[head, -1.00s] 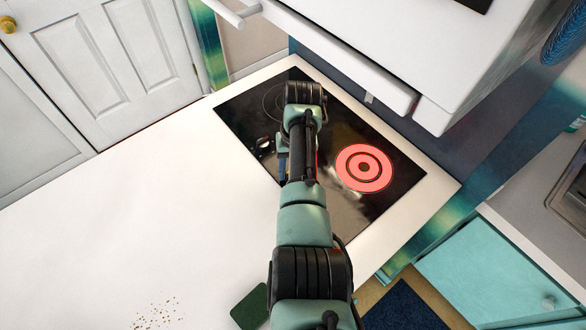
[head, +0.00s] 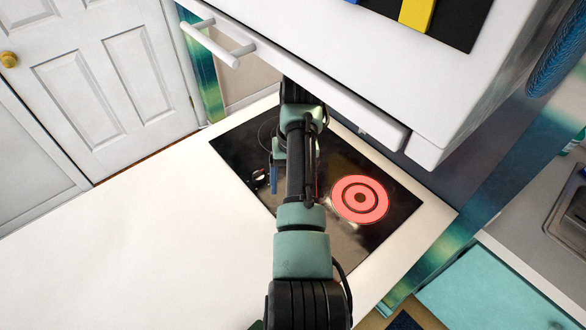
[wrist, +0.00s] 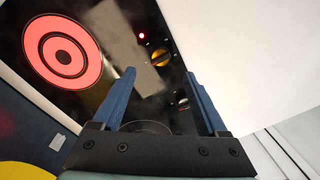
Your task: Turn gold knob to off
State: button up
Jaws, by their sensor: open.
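The gold knob (wrist: 160,57) sits on the black glass cooktop (wrist: 118,30) in the wrist view. A small red light glows near it. In the head view my arm hides the knob. My gripper (wrist: 160,73) is open and empty, its two blue fingers apart, with the knob showing between and beyond their tips. In the head view, a blue finger of my gripper (head: 274,180) shows over the cooktop (head: 232,150). A burner (head: 360,199) glows red on the cooktop's right side; it also shows in the wrist view (wrist: 62,51).
A second, dark knob (head: 261,178) lies left of my gripper. A white hood (head: 330,40) overhangs the far side of the cooktop, close to my arm. The white counter (head: 120,240) at left is clear.

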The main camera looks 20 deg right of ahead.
jog(key=shift+d+r, duration=0.2)
jog(key=shift+r, duration=2.35)
jog(key=shift+b, duration=0.3)
